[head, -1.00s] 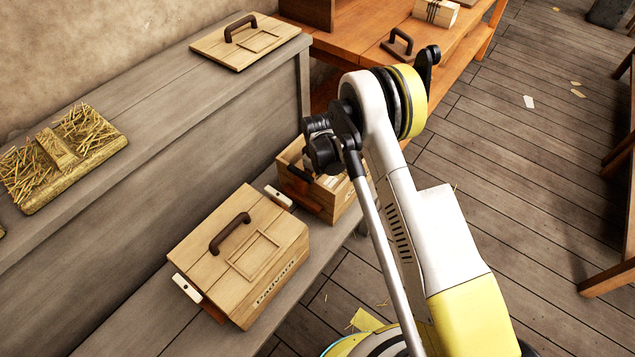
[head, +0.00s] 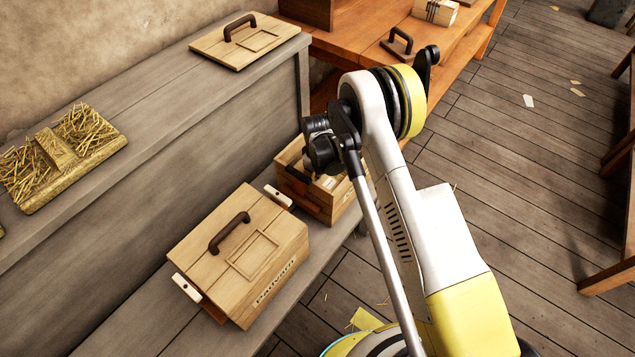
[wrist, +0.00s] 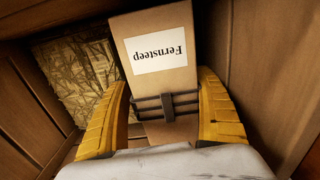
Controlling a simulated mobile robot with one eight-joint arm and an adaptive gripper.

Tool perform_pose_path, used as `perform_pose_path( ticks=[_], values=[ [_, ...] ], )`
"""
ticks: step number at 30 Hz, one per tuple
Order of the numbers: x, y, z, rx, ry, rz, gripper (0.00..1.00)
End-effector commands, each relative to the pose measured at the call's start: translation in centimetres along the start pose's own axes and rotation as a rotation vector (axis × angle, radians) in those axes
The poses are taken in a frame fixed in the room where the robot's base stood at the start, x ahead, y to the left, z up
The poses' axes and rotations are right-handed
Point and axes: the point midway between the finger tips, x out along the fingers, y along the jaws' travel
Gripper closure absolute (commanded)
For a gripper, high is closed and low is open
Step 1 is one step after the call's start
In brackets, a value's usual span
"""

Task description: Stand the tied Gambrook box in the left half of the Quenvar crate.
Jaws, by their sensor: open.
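In the wrist view, my gripper (wrist: 163,82) is open, with one yellow finger on each side of a tan box (wrist: 168,88). The box has dark ties and a white label that reads Fernsteep, upside down. It is inside a wooden crate (wrist: 268,55); straw (wrist: 75,70) shows to the left of it. In the head view, my arm reaches down into an open crate (head: 347,195), and my fingers are hidden. That crate's name is too small to read. Another tied box (head: 436,11) lies on the orange bench; its name is unreadable. No Gambrook or Quenvar label is legible.
A closed, lidded crate (head: 270,285) stands beside the open one on the low grey shelf. Another handled lid (head: 408,62) lies on the orange bench (head: 350,45).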

Motion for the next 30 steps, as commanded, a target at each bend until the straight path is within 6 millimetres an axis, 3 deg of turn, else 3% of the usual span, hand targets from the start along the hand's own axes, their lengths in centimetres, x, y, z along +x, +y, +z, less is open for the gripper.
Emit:
perform_pose_path(
  ticks=[5,15,21,30],
  values=[
    [-0.9,-0.1,0.0,-0.001,0.000,-0.002,0.19],
    [-8.1,-0.1,0.0,-0.001,0.000,-0.002,0.19],
    [-11.2,-0.1,0.0,-0.001,0.000,-0.002,0.19],
    [-12.0,0.0,0.0,0.000,0.000,-0.002,0.19]
  ],
)
